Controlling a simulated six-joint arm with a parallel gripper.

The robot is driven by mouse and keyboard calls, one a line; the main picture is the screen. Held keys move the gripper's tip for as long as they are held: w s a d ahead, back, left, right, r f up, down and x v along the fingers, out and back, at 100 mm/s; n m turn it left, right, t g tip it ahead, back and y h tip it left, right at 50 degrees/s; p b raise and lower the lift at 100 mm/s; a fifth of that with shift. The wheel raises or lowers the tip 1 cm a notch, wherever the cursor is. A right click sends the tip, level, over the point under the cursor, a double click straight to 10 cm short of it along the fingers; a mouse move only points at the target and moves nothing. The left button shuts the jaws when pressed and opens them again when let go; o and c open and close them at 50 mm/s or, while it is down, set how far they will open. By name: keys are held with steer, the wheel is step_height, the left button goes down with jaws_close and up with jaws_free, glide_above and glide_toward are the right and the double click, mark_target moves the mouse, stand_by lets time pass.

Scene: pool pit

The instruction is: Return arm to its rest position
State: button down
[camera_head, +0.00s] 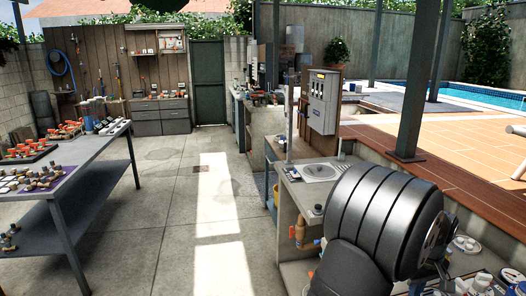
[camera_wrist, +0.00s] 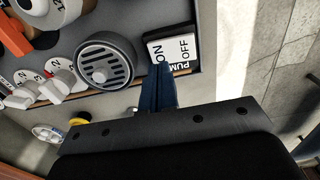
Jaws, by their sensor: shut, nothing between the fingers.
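In the wrist view my gripper (camera_wrist: 162,76) is shut and empty, its dark blue fingers pressed together. The fingertips overlap the lower part of a white switch plate (camera_wrist: 182,44) marked ON, OFF and part of "PUM"; I cannot tell whether they touch it. In the head view my black arm fills the lower right over the workbench, and the gripper itself is hidden or not clear there.
In the wrist view a round slotted grille (camera_wrist: 104,64) and numbered white knobs (camera_wrist: 62,82) lie left of the fingers. In the head view a grey control box (camera_head: 323,101) and a sink (camera_head: 318,172) stand beyond my arm. The concrete floor (camera_head: 182,215) is clear.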

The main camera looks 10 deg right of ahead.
steer(key=a+r, duration=0.2)
steer(key=r, duration=0.7)
steer(key=a+r+h, duration=0.1)
steer(key=a+r, duration=0.2)
steer(key=r, duration=0.7)
steer(key=shift+a+r+h, duration=0.15)
steer(key=shift+a+h, duration=0.15)
steer(key=shift+a, duration=0.05)
